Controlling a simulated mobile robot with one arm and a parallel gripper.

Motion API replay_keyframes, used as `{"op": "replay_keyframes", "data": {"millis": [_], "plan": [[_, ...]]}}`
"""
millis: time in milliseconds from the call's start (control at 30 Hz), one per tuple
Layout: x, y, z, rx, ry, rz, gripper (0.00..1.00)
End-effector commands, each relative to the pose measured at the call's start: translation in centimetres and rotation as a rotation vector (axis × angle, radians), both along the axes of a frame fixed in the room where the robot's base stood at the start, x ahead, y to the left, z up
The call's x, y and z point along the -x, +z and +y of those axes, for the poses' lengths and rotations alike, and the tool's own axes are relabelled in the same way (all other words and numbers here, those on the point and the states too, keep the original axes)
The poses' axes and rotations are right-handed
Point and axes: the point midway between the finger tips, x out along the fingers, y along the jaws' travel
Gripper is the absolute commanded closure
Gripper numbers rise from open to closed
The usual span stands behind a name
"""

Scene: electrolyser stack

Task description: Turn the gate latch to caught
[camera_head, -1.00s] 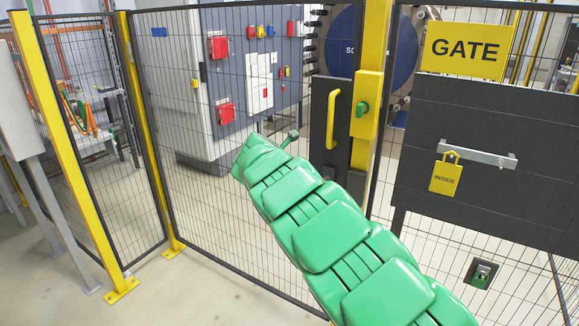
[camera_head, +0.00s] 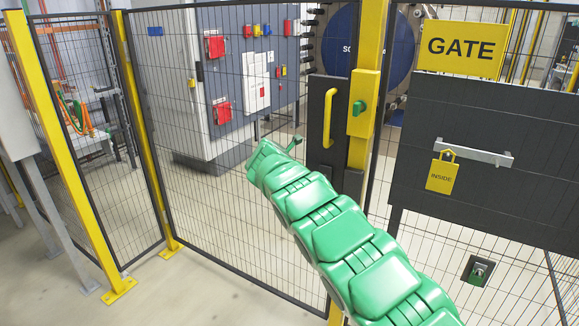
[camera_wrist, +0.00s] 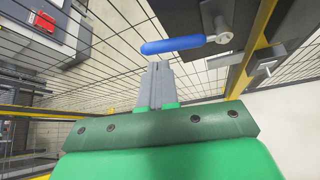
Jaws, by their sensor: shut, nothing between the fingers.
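A lever with a blue handle (camera_wrist: 185,45) shows in the wrist view, its grey pivot at the right end on a dark plate; I take it as the gate latch. The handle lies nearly level across the picture. My gripper (camera_wrist: 157,66) is shut and empty, its grey fingertips just below the blue handle in the picture; I cannot tell whether they touch it. In the head view my green arm hides the lever and the fingers. Above it, the gate post carries a yellow pull handle (camera_head: 328,118) on a dark plate and a yellow box (camera_head: 362,105) with a green knob.
The dark gate panel (camera_head: 460,150) has a GATE sign (camera_head: 462,48), a grey bar and a yellow INSIDE tag (camera_head: 442,175). A small lock box (camera_head: 479,271) sits lower right. Mesh fence stands left, with a grey cabinet (camera_head: 175,95) behind it. Floor at lower left is clear.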

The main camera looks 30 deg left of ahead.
Motion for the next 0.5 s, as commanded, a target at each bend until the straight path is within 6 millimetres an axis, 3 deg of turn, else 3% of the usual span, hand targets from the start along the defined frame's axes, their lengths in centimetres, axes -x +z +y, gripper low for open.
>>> {"op": "replay_keyframes", "data": {"millis": [500], "plan": [[-2.8, -2.0, 0.4, -0.001, -0.002, 0.004, 1.0]]}}
